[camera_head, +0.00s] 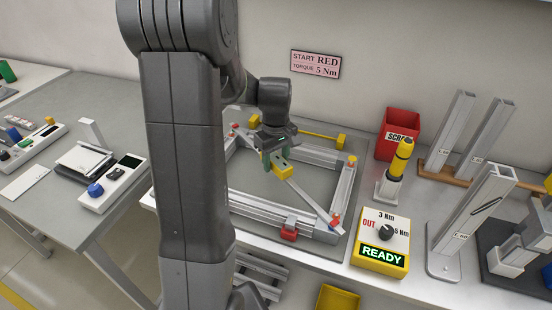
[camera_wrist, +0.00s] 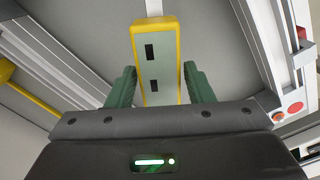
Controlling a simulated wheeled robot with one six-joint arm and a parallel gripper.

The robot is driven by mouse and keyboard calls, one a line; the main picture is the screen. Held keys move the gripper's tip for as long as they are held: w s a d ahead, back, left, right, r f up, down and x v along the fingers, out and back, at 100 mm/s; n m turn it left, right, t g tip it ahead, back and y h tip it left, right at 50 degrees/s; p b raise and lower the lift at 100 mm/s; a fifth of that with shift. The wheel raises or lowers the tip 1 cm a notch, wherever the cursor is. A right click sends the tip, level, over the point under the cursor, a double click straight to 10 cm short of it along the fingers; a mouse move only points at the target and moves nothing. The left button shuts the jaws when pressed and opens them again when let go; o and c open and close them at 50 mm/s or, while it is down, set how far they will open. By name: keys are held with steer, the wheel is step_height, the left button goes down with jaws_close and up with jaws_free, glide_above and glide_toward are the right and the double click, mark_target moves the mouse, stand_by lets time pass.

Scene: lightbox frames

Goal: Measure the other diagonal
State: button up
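The aluminium frame (camera_head: 265,212) lies on a grey mat on the bench. A light measuring bar (camera_head: 308,197) spans it diagonally, from the far left corner to the near right corner. The bar carries a yellow block (camera_head: 283,171); in the wrist view this block (camera_wrist: 174,60) has a grey face with two black marks. My gripper (camera_head: 281,156) is over the bar by the block. In the wrist view its green fingers (camera_wrist: 160,85) stand either side of the block, apart, with narrow gaps showing. The far left corner is partly hidden by my arm.
A yellow rod (camera_head: 322,135) lies behind the frame. A red clamp (camera_head: 289,231) sits at the near rail. On the right stand a yellow READY box (camera_head: 381,250), a yellow-topped tool (camera_head: 401,160), a red scrap bin (camera_head: 397,128) and upright profiles (camera_head: 478,205).

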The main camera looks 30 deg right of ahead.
steer(key=shift+o, duration=1.1)
step_height(320, 180, up, 14)
steer(key=shift+f, duration=0.1)
step_height(320, 180, down, 14)
steer(key=shift+r, duration=0.1)
steer(key=shift+r+p, duration=0.55)
steer(key=shift+r, duration=0.1)
steer(key=shift+r+p, duration=0.45)
steer(key=shift+r, duration=0.3)
